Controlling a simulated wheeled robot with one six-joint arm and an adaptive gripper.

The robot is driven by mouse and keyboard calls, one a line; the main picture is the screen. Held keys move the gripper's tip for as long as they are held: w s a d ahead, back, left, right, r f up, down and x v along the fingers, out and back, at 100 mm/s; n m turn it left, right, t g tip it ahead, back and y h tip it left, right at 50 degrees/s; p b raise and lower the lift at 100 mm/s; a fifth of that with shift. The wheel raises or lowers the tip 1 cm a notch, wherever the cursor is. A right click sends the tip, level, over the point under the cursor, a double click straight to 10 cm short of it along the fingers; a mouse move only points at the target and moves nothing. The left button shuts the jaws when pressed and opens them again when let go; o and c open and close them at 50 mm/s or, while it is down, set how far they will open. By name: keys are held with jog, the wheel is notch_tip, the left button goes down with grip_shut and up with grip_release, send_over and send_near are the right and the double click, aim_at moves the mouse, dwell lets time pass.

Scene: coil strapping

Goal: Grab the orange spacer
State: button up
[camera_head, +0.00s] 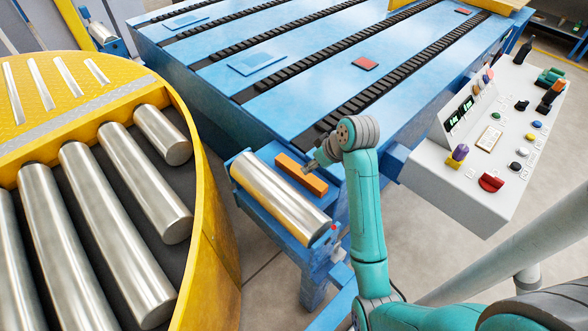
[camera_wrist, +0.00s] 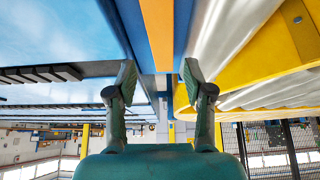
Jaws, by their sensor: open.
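The orange spacer (camera_head: 301,174) is a long narrow bar lying on the blue ledge between a silver roller and the blue conveyor table. In the wrist view the orange spacer (camera_wrist: 158,35) runs down from the top edge, beyond my fingertips. My gripper (camera_head: 311,165) is at the spacer's far side near its middle in the head view; I cannot tell whether it touches. In the wrist view my gripper (camera_wrist: 158,80) has its two fingers wide apart, with nothing held between them.
A silver roller (camera_head: 278,197) lies right beside the spacer. The blue slatted table (camera_head: 300,95) bears a red block (camera_head: 365,63) and a blue plate (camera_head: 257,63). A yellow turntable (camera_head: 207,190) with rollers stands left. A grey control console (camera_head: 490,150) stands right.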

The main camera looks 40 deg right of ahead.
aim_at(300, 171)
jog(key=x, duration=1)
jog(key=shift+w+a, duration=0.1)
jog(key=shift+a, duration=0.05)
jog(key=shift+r, duration=0.1)
grip_shut()
jog(key=shift+r, duration=0.1)
